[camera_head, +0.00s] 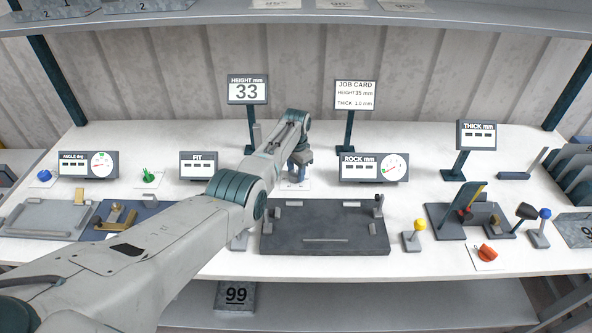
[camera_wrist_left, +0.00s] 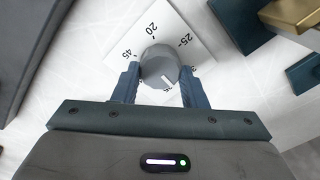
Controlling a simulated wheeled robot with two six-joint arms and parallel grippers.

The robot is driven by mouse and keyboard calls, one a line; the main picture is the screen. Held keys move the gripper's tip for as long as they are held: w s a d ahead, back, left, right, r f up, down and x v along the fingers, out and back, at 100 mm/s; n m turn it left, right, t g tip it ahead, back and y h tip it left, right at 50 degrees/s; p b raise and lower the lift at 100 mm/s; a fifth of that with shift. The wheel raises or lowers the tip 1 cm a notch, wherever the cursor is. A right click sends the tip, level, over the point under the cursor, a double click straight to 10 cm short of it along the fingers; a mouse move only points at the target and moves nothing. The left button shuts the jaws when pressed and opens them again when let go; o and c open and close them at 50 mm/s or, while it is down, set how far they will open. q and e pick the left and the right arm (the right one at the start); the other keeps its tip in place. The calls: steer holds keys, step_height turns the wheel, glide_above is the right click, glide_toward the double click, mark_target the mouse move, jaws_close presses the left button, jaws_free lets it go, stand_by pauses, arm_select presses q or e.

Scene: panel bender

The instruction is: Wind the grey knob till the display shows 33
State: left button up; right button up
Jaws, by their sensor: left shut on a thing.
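The grey knob (camera_wrist_left: 160,66) sits on a white dial plate (camera_wrist_left: 178,30) in the left wrist view. My left gripper (camera_wrist_left: 160,78) is shut on it, one finger on each side. A white pointer line on the knob faces the lower edge, where the dial figures are partly hidden by the gripper. In the head view my left gripper (camera_head: 298,165) reaches down over the dial plate and hides the knob. The height display (camera_head: 247,91) reads 33. My right gripper is not in view.
A job card (camera_head: 355,95) reads height 35 mm and thick 1.0 mm. A dark bending plate (camera_head: 325,232) lies in front of the knob. A ROCK gauge (camera_head: 374,168) stands right of my gripper, a FIT display (camera_head: 198,165) left. Yellow (camera_head: 419,225) and blue (camera_head: 545,213) knobbed levers stand right.

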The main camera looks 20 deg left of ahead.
mark_target(296, 173)
arm_select(q)
steer(key=shift+w+r, duration=0.1)
steer(key=shift+r, duration=0.05)
stand_by(0.3)
steer(key=o, duration=0.7)
steer(key=shift+o, duration=1.3)
steer(key=shift+r, duration=0.45)
step_height(296, 173, up, 10)
steer(key=b, duration=0.2)
steer(key=shift+f, duration=0.15)
